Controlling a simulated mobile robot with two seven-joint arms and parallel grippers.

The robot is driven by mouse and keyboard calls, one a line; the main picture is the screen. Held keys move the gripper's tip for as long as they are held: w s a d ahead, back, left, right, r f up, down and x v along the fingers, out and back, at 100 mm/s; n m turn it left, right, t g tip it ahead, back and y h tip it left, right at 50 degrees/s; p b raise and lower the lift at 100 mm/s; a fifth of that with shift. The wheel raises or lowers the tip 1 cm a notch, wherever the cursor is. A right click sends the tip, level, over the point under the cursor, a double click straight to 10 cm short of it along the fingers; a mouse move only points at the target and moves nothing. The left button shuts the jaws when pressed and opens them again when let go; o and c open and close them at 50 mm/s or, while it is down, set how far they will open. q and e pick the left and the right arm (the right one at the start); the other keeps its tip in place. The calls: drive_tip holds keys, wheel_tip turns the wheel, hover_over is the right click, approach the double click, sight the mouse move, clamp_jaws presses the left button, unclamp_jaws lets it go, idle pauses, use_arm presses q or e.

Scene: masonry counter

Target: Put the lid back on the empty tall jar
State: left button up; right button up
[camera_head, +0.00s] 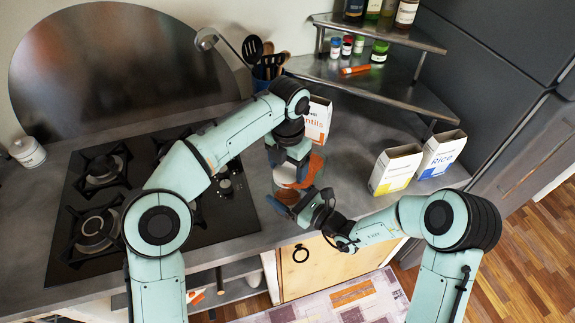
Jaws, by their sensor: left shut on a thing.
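My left gripper (290,158) reaches down over the counter near its front edge and is shut on a pale, rounded thing (285,174) that looks like the lid. Orange-red contents of what seems a clear jar (316,168) show just beside and below this gripper. The grippers hide much of the jar, so I cannot tell whether the lid touches its rim. My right gripper (289,204) is low at the counter's front edge, close to the jar's lower part. Its dark fingers overlap the jar in the picture, and their gap is unclear.
A lentils box (318,119) stands behind the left gripper. A yellow-labelled box (395,170) and a rice box (440,154) stand at the right. The hob (150,190) lies left, with a white canister (27,152) beyond. A utensil holder (264,75) and corner shelf (375,80) are behind.

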use_arm(q)
drive_tip(key=o, duration=1)
drive_tip(key=shift+r, duration=2.25)
drive_tip(key=shift+c, duration=0.3)
